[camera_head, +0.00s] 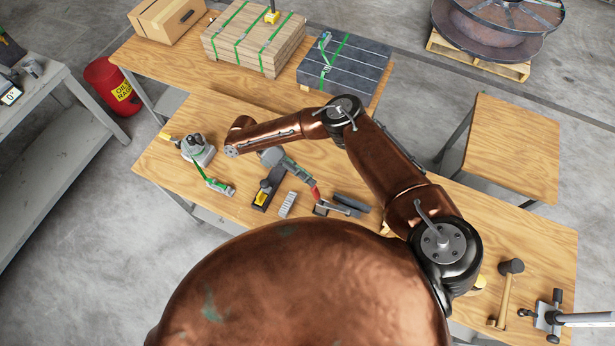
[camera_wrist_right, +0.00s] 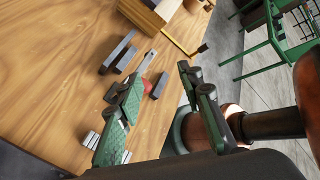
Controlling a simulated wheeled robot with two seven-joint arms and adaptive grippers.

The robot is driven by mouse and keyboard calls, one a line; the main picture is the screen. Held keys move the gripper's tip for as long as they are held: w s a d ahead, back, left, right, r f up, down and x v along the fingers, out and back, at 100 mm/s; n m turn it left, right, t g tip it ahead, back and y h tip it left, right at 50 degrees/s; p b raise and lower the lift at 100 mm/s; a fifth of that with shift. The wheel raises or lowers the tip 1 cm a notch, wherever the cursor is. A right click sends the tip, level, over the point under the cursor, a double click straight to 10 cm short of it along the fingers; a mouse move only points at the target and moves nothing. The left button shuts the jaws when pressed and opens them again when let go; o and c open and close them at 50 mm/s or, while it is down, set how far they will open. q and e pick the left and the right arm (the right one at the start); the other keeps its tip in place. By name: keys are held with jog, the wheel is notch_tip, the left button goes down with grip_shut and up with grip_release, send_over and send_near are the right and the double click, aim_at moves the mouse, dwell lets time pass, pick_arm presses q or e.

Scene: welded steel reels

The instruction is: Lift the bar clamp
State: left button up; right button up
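The bar clamp lies on the wooden bench, with a red handle (camera_head: 316,193), a grey bar and a dark jaw partly shown. In the right wrist view its red handle (camera_wrist_right: 147,87) shows beside the tip of the left green finger. My right gripper (camera_head: 308,180) reaches down to the clamp's handle end. In the wrist view its fingers (camera_wrist_right: 162,74) are apart, with a clear gap between them. The near finger hides part of the clamp, and I cannot tell whether it touches the handle. My left gripper is not in view.
Dark bars (camera_head: 350,202) lie close beside the clamp. A silver block (camera_head: 288,204) and a black-yellow tool (camera_head: 268,188) lie left of it. A grey-green tool (camera_head: 199,150) stands farther left. A mallet (camera_head: 506,290) lies at right.

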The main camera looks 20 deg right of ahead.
jog(key=r, duration=0.1)
jog(key=r+p, duration=0.2)
jog(key=shift+w+a+r, duration=0.35)
jog(key=shift+r, duration=0.05)
jog(key=shift+c, duration=0.6)
